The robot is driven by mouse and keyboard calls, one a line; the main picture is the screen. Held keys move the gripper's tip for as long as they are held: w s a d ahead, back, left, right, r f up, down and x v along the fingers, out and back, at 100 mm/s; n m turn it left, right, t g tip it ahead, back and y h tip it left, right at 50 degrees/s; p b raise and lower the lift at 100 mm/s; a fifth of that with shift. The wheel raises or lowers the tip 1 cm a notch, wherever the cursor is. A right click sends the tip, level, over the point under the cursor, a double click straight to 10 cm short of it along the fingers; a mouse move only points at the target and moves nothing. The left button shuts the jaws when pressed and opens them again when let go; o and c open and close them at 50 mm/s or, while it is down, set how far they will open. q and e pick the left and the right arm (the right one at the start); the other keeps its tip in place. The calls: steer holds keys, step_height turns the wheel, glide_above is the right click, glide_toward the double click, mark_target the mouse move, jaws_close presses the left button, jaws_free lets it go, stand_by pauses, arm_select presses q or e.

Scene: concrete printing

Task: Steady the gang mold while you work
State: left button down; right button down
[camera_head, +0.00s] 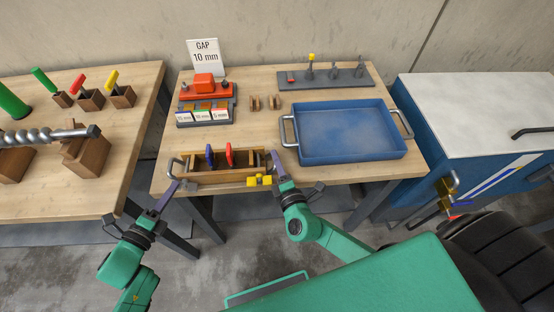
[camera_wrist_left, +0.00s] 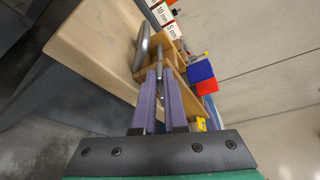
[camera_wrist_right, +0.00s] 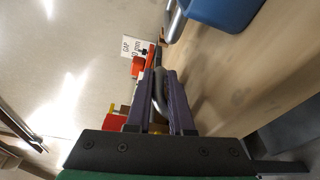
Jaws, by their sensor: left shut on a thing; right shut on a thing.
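The gang mold (camera_head: 215,178) is a long wooden box with dark compartments and a metal loop handle at each end, on the middle table. A blue-handled piece (camera_head: 209,155) and a red-handled piece (camera_head: 229,154) stand upright in it. Yellow parts (camera_head: 259,180) sit at its front right. My left gripper (camera_head: 173,186) is shut on the left handle; the grip also shows in the left wrist view (camera_wrist_left: 157,72). My right gripper (camera_head: 277,167) is shut on the right handle, seen between its fingers in the right wrist view (camera_wrist_right: 158,92).
A blue tray (camera_head: 350,157) with metal handles stands just right of the mold. Behind are a red-topped rack with labelled blocks (camera_head: 207,105), small wooden pieces (camera_head: 263,103), a grey tool holder (camera_head: 345,81) and a "GAP 10 mm" sign (camera_head: 206,53). Another wooden table (camera_head: 60,185) stands left.

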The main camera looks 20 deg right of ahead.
arm_select(q)
steer(key=m+y, duration=0.1)
steer(key=d+r+m+y, duration=0.1)
steer(key=m, duration=0.1)
steer(key=shift+s, duration=0.15)
steer(key=m, duration=0.1)
steer(key=m+y, duration=0.1)
steer(key=shift+s+d+r+m+g, duration=0.1)
steer(key=shift+d+r+m+g, duration=0.1)
steer(key=shift+d+m+g, duration=0.15)
steer(key=shift+s+d+r+m+y, duration=0.1)
steer(key=shift+d+m+y, duration=0.25)
steer(key=shift+m+y, duration=0.5)
steer(key=shift+d+m+y, duration=0.45)
steer(key=shift+m+y, duration=0.3)
steer(key=shift+m, duration=0.25)
steer(key=shift+s+d+m+y, duration=0.15)
steer(key=shift+d+m+y, duration=0.15)
steer(key=shift+m+y, duration=0.3)
steer(key=m+t+y, duration=0.1)
steer(key=m, duration=0.1)
steer(key=d+f+m+t+y, duration=0.1)
steer(key=shift+s+d+m, duration=0.15)
steer(key=shift+s+m, duration=0.05)
steer(key=shift+m, duration=0.2)
